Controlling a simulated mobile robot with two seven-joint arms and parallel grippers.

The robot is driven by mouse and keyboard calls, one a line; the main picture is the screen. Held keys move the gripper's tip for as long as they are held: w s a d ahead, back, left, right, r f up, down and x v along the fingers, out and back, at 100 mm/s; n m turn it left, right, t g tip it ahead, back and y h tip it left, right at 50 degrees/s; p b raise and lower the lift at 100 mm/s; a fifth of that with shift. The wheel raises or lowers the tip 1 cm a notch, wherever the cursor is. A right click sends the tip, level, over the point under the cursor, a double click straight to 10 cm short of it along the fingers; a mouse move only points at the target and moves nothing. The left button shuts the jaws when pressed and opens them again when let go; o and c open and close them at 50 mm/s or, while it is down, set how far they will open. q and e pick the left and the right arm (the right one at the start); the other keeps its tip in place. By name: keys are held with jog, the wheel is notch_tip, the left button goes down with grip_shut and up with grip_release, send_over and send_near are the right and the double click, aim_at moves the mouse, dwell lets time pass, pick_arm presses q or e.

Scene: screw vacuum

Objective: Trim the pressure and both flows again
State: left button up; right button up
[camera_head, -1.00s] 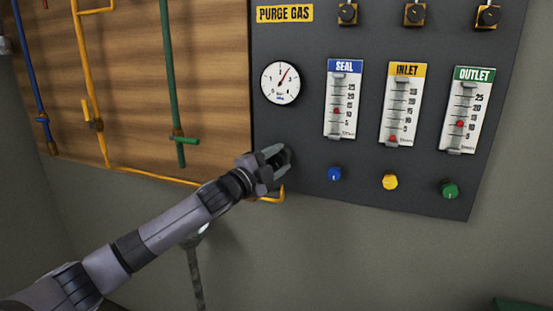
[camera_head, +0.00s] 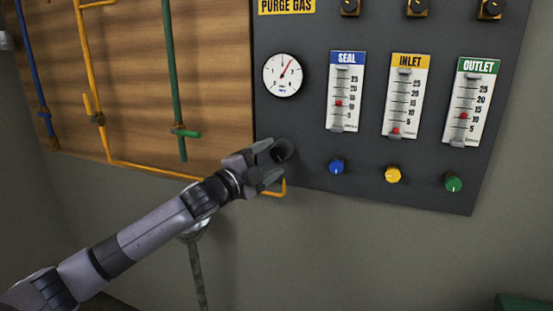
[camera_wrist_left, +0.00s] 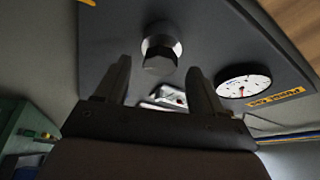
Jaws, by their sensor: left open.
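The pressure gauge (camera_head: 282,75) is a round white dial on the dark panel, its red needle pointing up and a little right. Below it is a dark knob (camera_head: 283,150), also in the left wrist view (camera_wrist_left: 161,50). My left gripper (camera_head: 270,163) is open, its fingers close to the knob but not closed on it. Three flow meters stand to the right: SEAL (camera_head: 345,92), INLET (camera_head: 404,97) and OUTLET (camera_head: 472,103). INLET's red float is lowest. Under them are a blue knob (camera_head: 336,166), a yellow knob (camera_head: 392,175) and a green knob (camera_head: 453,183). My right gripper is not in view.
A PURGE GAS label (camera_head: 287,6) and several black valves (camera_head: 420,7) line the panel top. Blue, yellow and green pipes run over the wooden board (camera_head: 215,80) at left. The yellow pipe (camera_head: 285,186) passes below my gripper.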

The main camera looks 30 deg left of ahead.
pick_arm(q)
jog(key=shift+s+a+f+b, duration=0.15)
jog(key=shift+s+b, duration=0.2)
jog(key=shift+s, duration=1.15)
jog(key=s+d+f+n+g, duration=0.1)
jog(key=s+d+f+n, duration=0.15)
jog(key=f, duration=0.45)
jog(key=s+d+f+n+g, duration=0.1)
jog(key=s+d+f, duration=0.15)
jog(key=f, duration=0.45)
jog(key=s+d+f+n+g, duration=0.2)
jog(key=d+f, duration=0.1)
jog(key=f, duration=0.4)
jog(key=s+d+f+n+g, duration=0.2)
jog(key=s+d+f+n, duration=0.2)
jog(key=s+f, duration=0.5)
jog(key=s+d+f+n+g, duration=0.3)
jog(key=s+d+f+n, duration=0.1)
jog(key=s+d+f, duration=0.3)
jog(key=s+f, duration=0.2)
jog(key=s, duration=0.2)
jog(key=shift+d+f+y, duration=0.15)
jog(key=shift+d+y, duration=0.15)
jog(key=shift+d, duration=0.05)
jog(key=shift+w, duration=0.1)
